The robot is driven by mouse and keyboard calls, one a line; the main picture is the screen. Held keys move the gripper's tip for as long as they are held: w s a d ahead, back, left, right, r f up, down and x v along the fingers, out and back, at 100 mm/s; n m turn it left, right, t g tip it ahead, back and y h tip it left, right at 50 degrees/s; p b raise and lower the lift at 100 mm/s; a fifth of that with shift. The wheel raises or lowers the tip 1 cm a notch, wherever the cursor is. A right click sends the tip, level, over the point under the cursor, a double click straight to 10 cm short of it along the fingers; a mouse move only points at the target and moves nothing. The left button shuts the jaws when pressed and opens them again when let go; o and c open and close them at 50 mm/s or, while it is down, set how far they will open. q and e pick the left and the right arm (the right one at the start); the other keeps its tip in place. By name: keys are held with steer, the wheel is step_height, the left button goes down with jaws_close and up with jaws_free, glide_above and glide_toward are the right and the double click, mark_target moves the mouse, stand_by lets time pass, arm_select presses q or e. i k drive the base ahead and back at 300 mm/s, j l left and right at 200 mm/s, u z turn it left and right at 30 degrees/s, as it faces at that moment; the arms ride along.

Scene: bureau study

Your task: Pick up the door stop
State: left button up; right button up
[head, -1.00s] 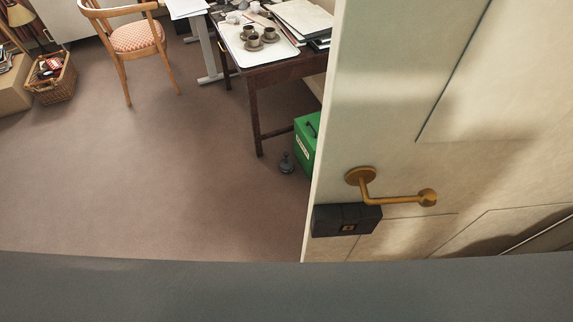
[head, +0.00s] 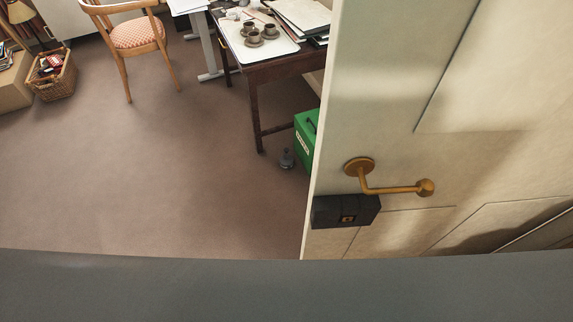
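Neither my left nor my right gripper shows in the head view.
The cream door (head: 430,110) with a brass handle (head: 390,187) and dark lock box (head: 346,211) fills the right side. The dark desk (head: 285,68) bears a tray (head: 257,42) with cups. A chair (head: 134,35) and basket (head: 54,76) stand far left. The carpet (head: 150,170) between is clear.

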mark_target(285, 161)
steer(key=k, duration=0.6)
steer(key=z, duration=2.1)
steer(key=j, duration=2.1)
steer(key=k+j, duration=0.1)
steer(key=j, duration=2.05)
